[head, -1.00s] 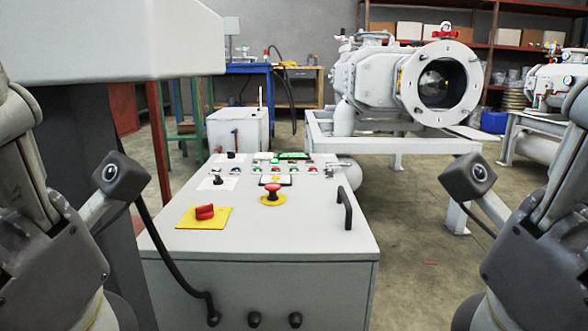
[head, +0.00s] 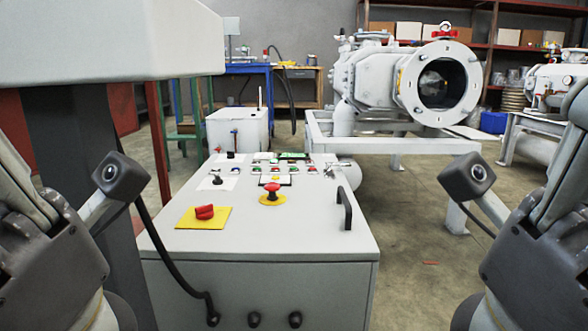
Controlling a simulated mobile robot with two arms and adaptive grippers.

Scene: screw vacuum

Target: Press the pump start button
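The pump control box (head: 245,237) stands in front of me with its sloped top panel facing up. A red mushroom button (head: 271,191) on a yellow disc and a red rotary switch (head: 204,212) on a yellow plate sit closer. My arms show at the left and right edges, apart from the panel. Neither gripper's fingers are visible.
A black handle (head: 345,208) stands up at the panel's right edge. A black cable (head: 172,262) hangs along the box's left side. A large grey vacuum pump (head: 400,80) rests on a metal frame behind. The air above the panel is clear.

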